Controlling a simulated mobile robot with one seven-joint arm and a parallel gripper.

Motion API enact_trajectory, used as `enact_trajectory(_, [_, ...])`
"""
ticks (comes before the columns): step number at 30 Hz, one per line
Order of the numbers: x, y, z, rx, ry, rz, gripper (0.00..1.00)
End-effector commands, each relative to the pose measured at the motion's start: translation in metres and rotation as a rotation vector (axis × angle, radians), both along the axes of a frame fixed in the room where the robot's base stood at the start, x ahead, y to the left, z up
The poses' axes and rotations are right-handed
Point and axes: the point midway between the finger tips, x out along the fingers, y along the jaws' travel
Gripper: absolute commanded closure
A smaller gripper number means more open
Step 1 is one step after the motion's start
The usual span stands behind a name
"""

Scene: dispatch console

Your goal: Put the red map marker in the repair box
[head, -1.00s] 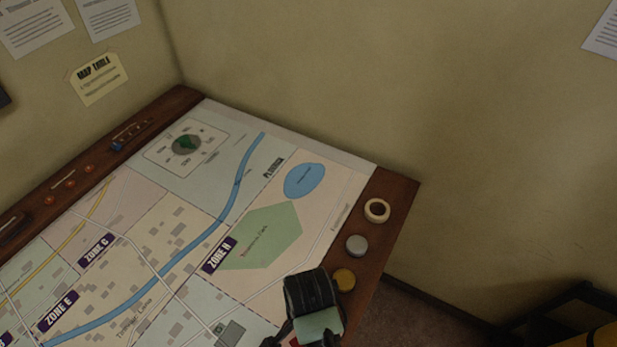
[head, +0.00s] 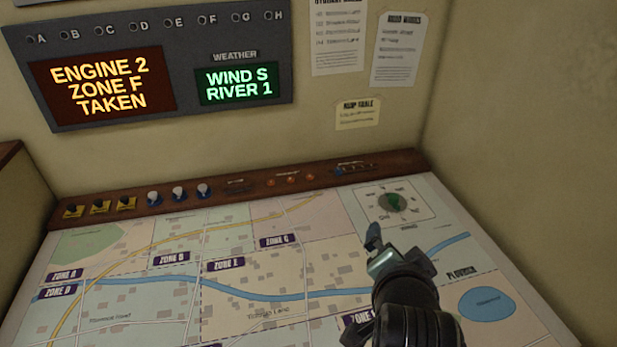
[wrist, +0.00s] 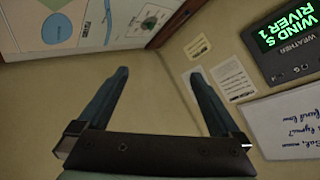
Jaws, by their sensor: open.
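My gripper (head: 385,250) is over the right part of the map table (head: 345,255), in front of the green dial in the head view. I see no red map marker in the head or wrist view. I see no repair box in either view. My arm hides part of the map's lower right.
A dial with a green knob (head: 394,202) sits at the map's back right. Yellow switches (head: 100,207) and white-blue knobs (head: 178,194) line the wooden back ledge. A display board (head: 150,70) and paper notes hang on the wall. The map's left and middle are clear.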

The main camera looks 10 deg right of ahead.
Motion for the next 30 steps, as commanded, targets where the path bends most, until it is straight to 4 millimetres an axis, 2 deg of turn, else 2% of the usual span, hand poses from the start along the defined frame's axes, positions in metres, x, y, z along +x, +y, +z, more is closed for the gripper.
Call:
enact_trajectory(1, [0.019, 0.019, 0.051, -0.11, -0.117, 0.081, 0.0])
enact_trajectory(2, [0.027, 0.029, 0.08, -0.176, -0.183, 0.122, 0.0])
enact_trajectory(3, [0.034, 0.044, 0.117, -0.262, -0.271, 0.169, 0.0])
enact_trajectory(5, [0.037, 0.068, 0.174, -0.388, -0.406, 0.228, 0.0])
enact_trajectory(6, [0.034, 0.085, 0.211, -0.472, -0.498, 0.257, 0.0])
enact_trajectory(9, [0.013, 0.126, 0.295, -0.662, -0.719, 0.296, 0.0])
enact_trajectory(12, [-0.02, 0.157, 0.359, -0.81, -0.908, 0.289, 0.0])
enact_trajectory(13, [-0.03, 0.164, 0.373, -0.845, -0.955, 0.281, 0.0])
enact_trajectory(15, [-0.051, 0.176, 0.399, -0.911, -1.041, 0.26, 0.0])
enact_trajectory(19, [-0.075, 0.187, 0.423, -0.974, -1.127, 0.228, 0.0])
enact_trajectory(30, [-0.079, 0.188, 0.427, -0.986, -1.139, 0.222, 0.0])
